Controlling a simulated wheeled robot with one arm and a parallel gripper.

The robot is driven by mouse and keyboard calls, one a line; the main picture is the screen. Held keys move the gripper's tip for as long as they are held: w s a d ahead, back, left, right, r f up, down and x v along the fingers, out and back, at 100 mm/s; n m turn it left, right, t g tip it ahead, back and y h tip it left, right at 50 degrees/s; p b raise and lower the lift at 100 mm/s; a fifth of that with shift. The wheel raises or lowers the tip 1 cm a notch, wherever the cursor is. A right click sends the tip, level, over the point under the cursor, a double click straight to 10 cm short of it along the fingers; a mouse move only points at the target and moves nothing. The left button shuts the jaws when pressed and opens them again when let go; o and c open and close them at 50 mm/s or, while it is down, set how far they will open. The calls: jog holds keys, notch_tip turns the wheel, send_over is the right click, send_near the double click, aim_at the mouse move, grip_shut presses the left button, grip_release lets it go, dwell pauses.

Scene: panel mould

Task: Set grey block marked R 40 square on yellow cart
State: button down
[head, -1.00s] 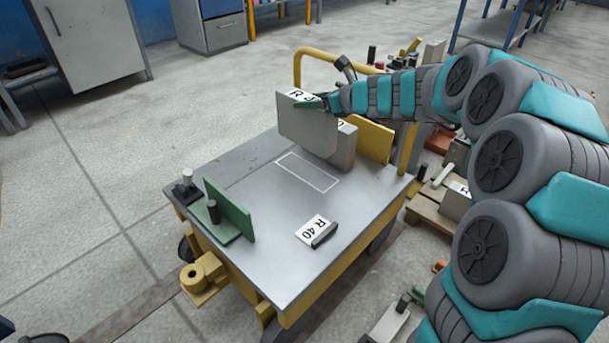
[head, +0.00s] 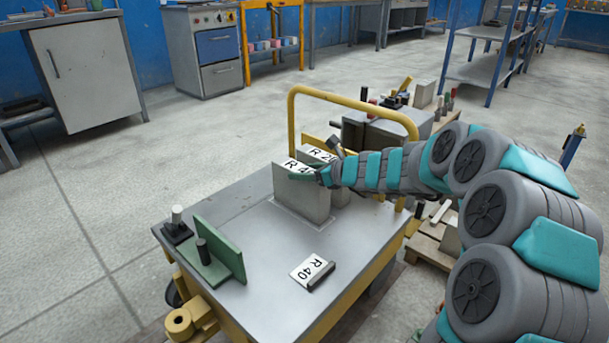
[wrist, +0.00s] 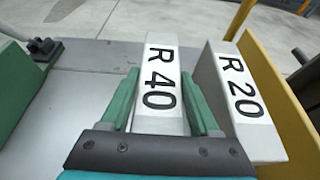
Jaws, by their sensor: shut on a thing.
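The grey block marked R 40 (head: 301,196) stands upright on or just above the grey top of the yellow cart (head: 258,268). Faint white outline lines show around its foot; I cannot tell whether it touches the top. My gripper (head: 304,174) is shut on its upper end. In the wrist view the R 40 label (wrist: 160,82) lies between my green fingers (wrist: 160,112). A grey block marked R 20 (head: 340,190) stands close behind it, and the wrist view shows a narrow gap between it (wrist: 238,95) and the R 40 block.
A green angle plate (head: 220,250) and a small dark clamp (head: 176,228) stand at the left. A yellow plate (wrist: 275,90) stands beyond the R 20 block. The cart top's middle is clear.

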dwell(0.3)
jog(key=shift+c, duration=0.6)
grip_release()
jog(key=shift+f, duration=0.1)
jog(key=shift+s+d+r, duration=0.15)
jog(key=shift+r, duration=0.1)
jog(key=p+v, duration=0.3)
jog(key=v, duration=0.9)
jog(key=s+a+n+g+h, duration=0.1)
jog(key=s+a+n+g, duration=0.25)
jog(key=s+n, duration=0.65)
jog(key=s+a+n+g+h, duration=0.1)
jog(key=s+a+n+g, duration=0.3)
jog(key=s, duration=1)
jog(key=s+d+f+n+g+h, duration=0.1)
jog(key=s+d+f+n+h, duration=0.1)
jog(key=s+d, duration=0.4)
jog(key=s+d+f+n+h, duration=0.2)
jog(key=s+d+n+h, duration=0.2)
jog(key=s+d+n, duration=0.1)
jog(key=s+d+f+n+g+h, duration=0.1)
jog(key=s+d+n, duration=0.3)
jog(key=s+d, duration=0.4)
jog(key=shift+s+f+n+g+h, duration=0.35)
jog(key=shift+s+f+h, duration=0.1)
jog(key=shift+s+h, duration=0.45)
